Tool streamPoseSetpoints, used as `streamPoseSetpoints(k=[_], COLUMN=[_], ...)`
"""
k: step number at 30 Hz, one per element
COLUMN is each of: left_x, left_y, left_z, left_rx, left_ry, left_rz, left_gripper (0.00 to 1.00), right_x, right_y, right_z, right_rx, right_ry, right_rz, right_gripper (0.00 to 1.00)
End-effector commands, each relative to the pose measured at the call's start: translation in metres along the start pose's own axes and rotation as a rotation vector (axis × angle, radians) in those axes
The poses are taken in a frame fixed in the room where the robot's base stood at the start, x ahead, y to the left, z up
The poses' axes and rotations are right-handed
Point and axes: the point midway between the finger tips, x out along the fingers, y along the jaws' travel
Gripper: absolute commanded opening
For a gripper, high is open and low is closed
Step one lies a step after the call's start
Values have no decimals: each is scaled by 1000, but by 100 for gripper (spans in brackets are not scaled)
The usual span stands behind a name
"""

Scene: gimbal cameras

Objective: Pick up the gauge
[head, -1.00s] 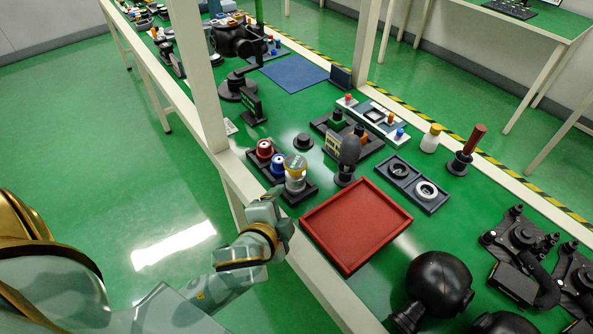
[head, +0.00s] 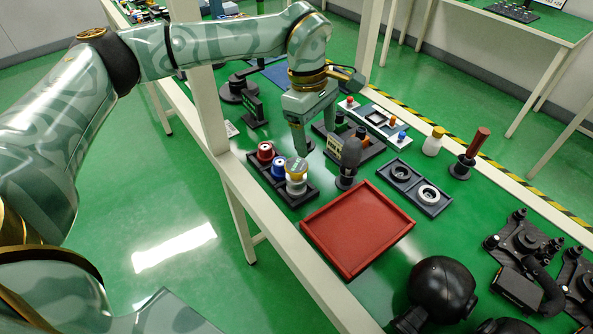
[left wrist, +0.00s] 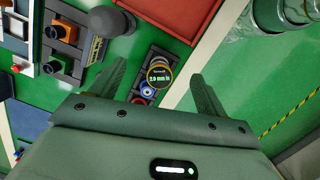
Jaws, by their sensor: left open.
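The gauge (head: 296,172) has a yellow ring and a pale body, and stands upright in the near end of a dark tray (head: 304,199). In the left wrist view the gauge (left wrist: 160,76) shows its round face with a lit "2.0 mm" reading, between and beyond my fingers. My left gripper (head: 316,138) is open and empty, pointing down above the table near the gauge. In the left wrist view its fingers (left wrist: 158,82) are wide apart, one to each side of the gauge. My right gripper is in neither view.
Red and blue spools (head: 265,151) share the gauge's tray. A dark rounded device on a stand (head: 350,158) is close on the right. An empty red tray (head: 357,228) lies in front. A white post (head: 196,85) rises at the table's left edge.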

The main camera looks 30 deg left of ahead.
Motion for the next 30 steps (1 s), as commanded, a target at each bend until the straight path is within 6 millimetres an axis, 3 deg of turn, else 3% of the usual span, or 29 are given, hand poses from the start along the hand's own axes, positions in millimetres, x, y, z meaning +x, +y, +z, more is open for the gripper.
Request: streamPoseSetpoints(k=[1,3,6,18,26,30], left_x=[-16,-29,-28,61,78,99], left_y=[2,0,-2,-6,-7,-11], left_z=[-22,-42,-55,-68,-68,-65], left_rx=[-28,-56,-75,-75,-74,-73], left_ry=[69,133,169,168,166,166], left_rz=[-3,-14,-26,-30,-26,-30], left_gripper=[75,75,75,75,75,75], right_x=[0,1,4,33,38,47], right_y=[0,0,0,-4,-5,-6], right_z=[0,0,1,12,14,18], right_rx=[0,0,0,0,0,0], right_ry=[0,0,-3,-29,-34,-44], right_rz=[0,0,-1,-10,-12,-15], right_gripper=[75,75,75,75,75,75])
